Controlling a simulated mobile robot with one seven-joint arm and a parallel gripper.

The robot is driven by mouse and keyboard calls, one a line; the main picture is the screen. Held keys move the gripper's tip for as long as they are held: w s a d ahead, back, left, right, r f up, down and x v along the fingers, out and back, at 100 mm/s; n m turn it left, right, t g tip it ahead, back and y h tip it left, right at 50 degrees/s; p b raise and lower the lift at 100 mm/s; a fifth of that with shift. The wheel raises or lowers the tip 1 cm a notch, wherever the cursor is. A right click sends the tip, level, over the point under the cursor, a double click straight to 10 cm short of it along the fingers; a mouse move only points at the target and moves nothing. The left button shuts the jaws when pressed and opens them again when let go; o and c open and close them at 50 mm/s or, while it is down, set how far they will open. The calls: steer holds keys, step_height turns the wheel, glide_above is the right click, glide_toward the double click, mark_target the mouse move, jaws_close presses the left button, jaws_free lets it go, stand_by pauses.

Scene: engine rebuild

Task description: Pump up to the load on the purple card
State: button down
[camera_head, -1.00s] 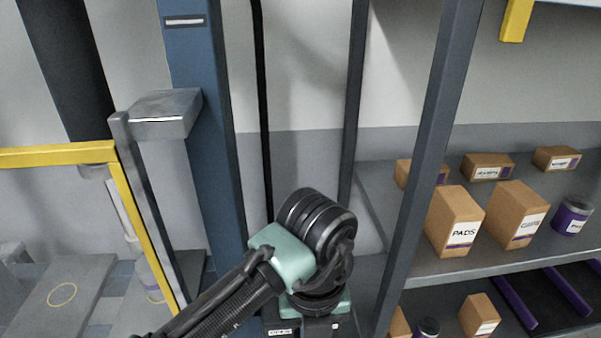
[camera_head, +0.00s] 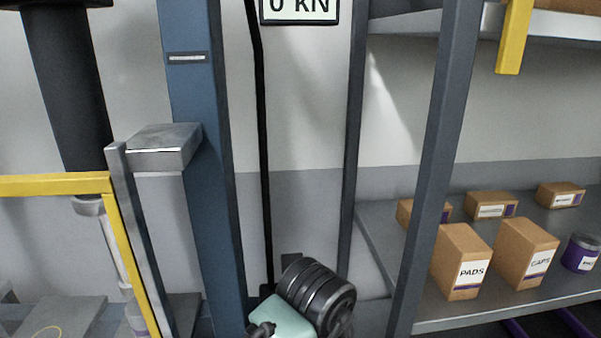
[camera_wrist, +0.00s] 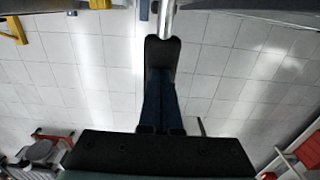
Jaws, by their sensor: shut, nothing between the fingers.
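A load display (camera_head: 299,10) reading "0 KN" is cut by the top edge of the head view. Below it and to the left stands the blue press post (camera_head: 195,120), with a black cylinder (camera_head: 68,95) further left. My gripper (camera_wrist: 163,42) is shut and empty in the wrist view; it is not visible in the head view, where only part of my arm shows at the bottom. A shiny metal rod (camera_wrist: 166,17) lies just past the fingertips; I cannot tell whether it is the pump handle or whether they touch. No purple card is seen.
A yellow guard frame (camera_head: 55,185) and a grey metal block (camera_head: 165,146) stand at the left. At the right, behind a dark upright (camera_head: 434,150), a shelf (camera_head: 460,312) holds several cartons and a purple-labelled jar (camera_head: 581,252). A tiled surface (camera_wrist: 80,85) fills much of the wrist view.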

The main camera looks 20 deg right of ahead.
step_height(320, 180, up, 13)
steer(key=p, duration=0.9)
steer(key=shift+f, duration=0.1)
steer(key=shift+f+b, duration=0.6)
steer(key=shift+f, duration=0.5)
step_height(320, 180, down, 14)
steer(key=b, duration=1.1)
step_height(320, 180, up, 16)
steer(key=p, duration=1.2)
steer(key=shift+r+p, duration=0.25)
steer(key=shift+p, duration=0.15)
